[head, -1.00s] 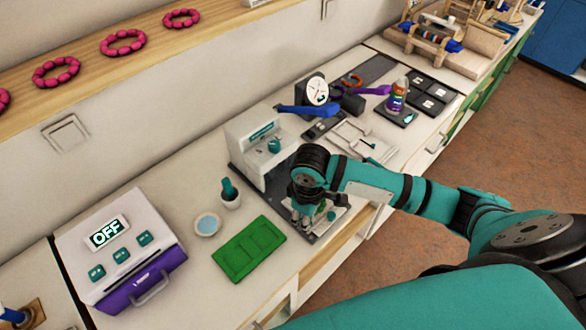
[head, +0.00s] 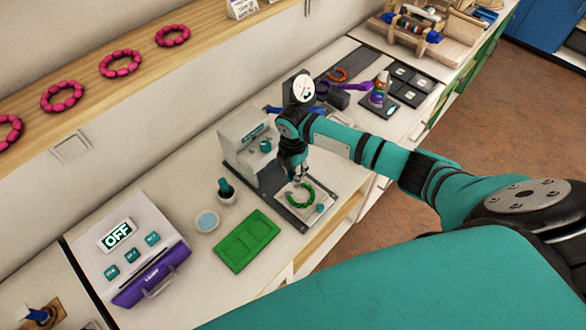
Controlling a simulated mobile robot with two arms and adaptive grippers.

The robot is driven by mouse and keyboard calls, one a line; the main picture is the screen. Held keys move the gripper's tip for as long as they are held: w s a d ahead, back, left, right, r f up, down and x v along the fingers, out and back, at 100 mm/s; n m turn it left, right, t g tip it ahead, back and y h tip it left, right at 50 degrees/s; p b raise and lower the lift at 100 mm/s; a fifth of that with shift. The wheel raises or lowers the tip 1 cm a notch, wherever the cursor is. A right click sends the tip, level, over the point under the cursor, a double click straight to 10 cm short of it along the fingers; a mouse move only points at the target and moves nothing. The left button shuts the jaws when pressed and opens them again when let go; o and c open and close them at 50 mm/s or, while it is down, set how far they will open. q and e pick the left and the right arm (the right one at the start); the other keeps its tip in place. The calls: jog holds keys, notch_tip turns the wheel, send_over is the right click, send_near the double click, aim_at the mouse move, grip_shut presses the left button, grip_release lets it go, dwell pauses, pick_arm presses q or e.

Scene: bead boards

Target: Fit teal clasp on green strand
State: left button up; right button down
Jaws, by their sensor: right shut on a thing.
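The green strand (head: 290,199) lies as an open curve of beads on a pale plate (head: 284,213) on the dark base of a white machine. My right gripper (head: 301,179) points down at the strand's far side, close above it or touching it; I cannot tell which. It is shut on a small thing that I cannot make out. A small teal round piece (head: 320,208) sits at the plate's right corner; I cannot tell whether it is the teal clasp or a knob. My left gripper is not in view.
The white machine (head: 240,133) stands just left of my right gripper. A green tray (head: 247,241), a pale blue dish (head: 207,221) and a small pot (head: 228,198) are to the left. A purple-fronted box reading OFF (head: 130,262) stands further left. Pink bead rings (head: 120,63) lie on the shelf.

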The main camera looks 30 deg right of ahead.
jog(key=shift+f+b, duration=2.7)
jog(key=shift+f, duration=0.35)
jog(key=c, duration=1.1)
grip_release()
jog(key=shift+o, duration=0.4)
jog(key=shift+o, duration=1.3)
jog(key=shift+r, duration=0.1)
jog(key=shift+r+p, duration=3.45)
jog(key=shift+p, duration=0.15)
